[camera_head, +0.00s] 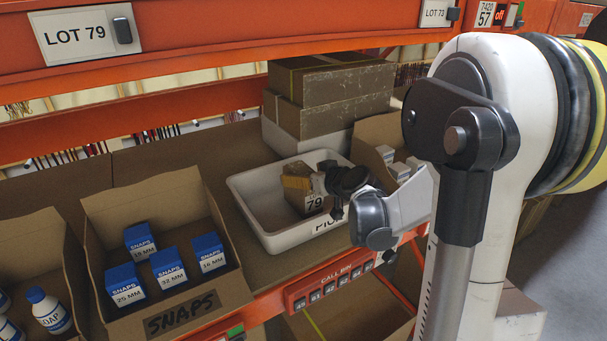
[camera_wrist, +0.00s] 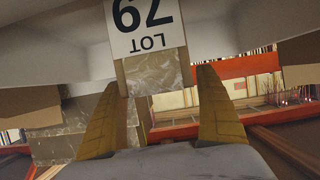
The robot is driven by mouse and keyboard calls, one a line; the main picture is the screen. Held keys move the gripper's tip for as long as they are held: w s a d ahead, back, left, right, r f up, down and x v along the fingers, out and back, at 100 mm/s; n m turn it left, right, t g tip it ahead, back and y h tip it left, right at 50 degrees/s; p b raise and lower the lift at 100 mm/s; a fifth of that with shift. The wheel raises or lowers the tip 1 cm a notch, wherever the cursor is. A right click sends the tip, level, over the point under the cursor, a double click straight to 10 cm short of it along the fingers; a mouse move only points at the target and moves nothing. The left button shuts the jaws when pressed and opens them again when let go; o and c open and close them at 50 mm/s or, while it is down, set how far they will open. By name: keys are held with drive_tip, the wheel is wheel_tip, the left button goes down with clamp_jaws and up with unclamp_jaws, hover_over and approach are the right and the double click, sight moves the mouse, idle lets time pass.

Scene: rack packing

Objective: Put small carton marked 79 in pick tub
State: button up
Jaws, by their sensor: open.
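The small carton marked 79 (camera_head: 314,204) is inside the white pick tub (camera_head: 251,217), its label facing the front. In the wrist view the carton (camera_wrist: 147,28) shows its LOT 79 label upside down. My gripper (camera_head: 305,184) is over the tub, close to the carton and partly covering it. In the wrist view its two yellowish fingers stand apart, one on each side of the carton's lower part, with a visible gap at the right finger. Whether the left finger touches the carton is unclear. The carton's underside is hidden.
An open SNAPS box (camera_head: 182,322) with several blue-topped cartons stands left of the tub. Stacked brown boxes (camera_head: 335,95) are behind it. Another open box with pale cartons (camera_head: 398,170) is to the right. The orange shelf beam (camera_head: 220,48) runs overhead.

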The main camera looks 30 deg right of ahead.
drive_tip(key=v, duration=1.2)
drive_tip(key=s+a+f+g+y, duration=0.1)
drive_tip(key=s+a+g, duration=0.15)
drive_tip(key=a, duration=0.45)
drive_tip(key=s+a+f+g, duration=0.2)
drive_tip(key=s+a, duration=0.2)
drive_tip(key=a, duration=0.4)
drive_tip(key=s+a+f+g+h, duration=0.1)
drive_tip(key=s+a, duration=0.3)
drive_tip(key=s, duration=0.6)
drive_tip(key=shift+f+g, duration=0.4)
drive_tip(key=shift+g, duration=0.15)
